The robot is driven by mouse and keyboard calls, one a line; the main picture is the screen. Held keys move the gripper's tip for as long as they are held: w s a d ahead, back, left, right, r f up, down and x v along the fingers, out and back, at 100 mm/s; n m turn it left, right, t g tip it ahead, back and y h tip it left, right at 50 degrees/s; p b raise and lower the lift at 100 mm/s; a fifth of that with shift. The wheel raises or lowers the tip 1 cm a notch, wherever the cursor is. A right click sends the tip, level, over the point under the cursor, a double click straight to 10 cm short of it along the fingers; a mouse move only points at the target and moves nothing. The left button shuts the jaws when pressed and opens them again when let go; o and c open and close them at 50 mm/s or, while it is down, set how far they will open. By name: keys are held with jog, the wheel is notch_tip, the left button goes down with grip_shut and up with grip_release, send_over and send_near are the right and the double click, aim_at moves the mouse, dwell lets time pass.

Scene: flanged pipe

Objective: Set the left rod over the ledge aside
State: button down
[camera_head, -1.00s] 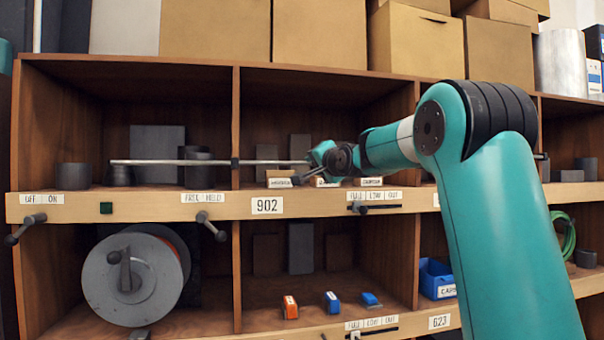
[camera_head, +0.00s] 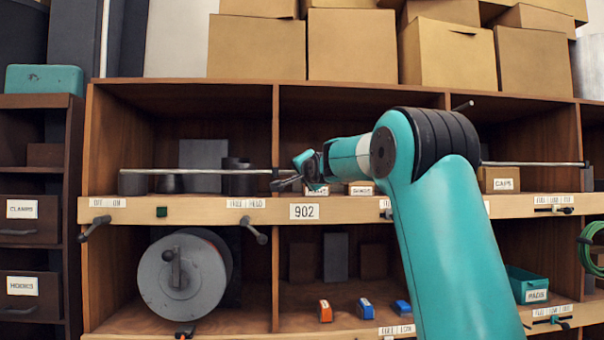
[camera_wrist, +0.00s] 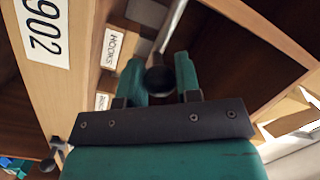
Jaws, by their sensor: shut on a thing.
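The left rod (camera_head: 220,171) is a thin grey bar lying roughly level in front of the left bay, just above the ledge (camera_head: 160,210). A dark collar or bracket shows on it near the divider. My gripper (camera_head: 303,166) is at the rod's right end, right of the divider. In the wrist view my gripper (camera_wrist: 159,80) is shut, its teal fingers on either side of a dark round knob (camera_wrist: 159,80). The grey rod runs away beyond the knob. A second, right rod (camera_head: 535,163) spans the bay at right, partly hidden by my arm.
Behind the left rod stand a dark block (camera_head: 132,183), a cup (camera_head: 168,184) and a grey panel (camera_head: 203,165). A labelled box (camera_head: 361,188) sits close by my gripper. Dark levers (camera_head: 95,228) stick out below the ledge. A reel (camera_head: 184,274) fills the lower left bay.

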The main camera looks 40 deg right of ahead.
jog(key=c, duration=0.8)
grip_release()
jog(key=b+v, duration=0.7)
jog(key=v, duration=1)
jog(key=shift+s+a+f, duration=0.1)
jog(key=shift+s, duration=0.1)
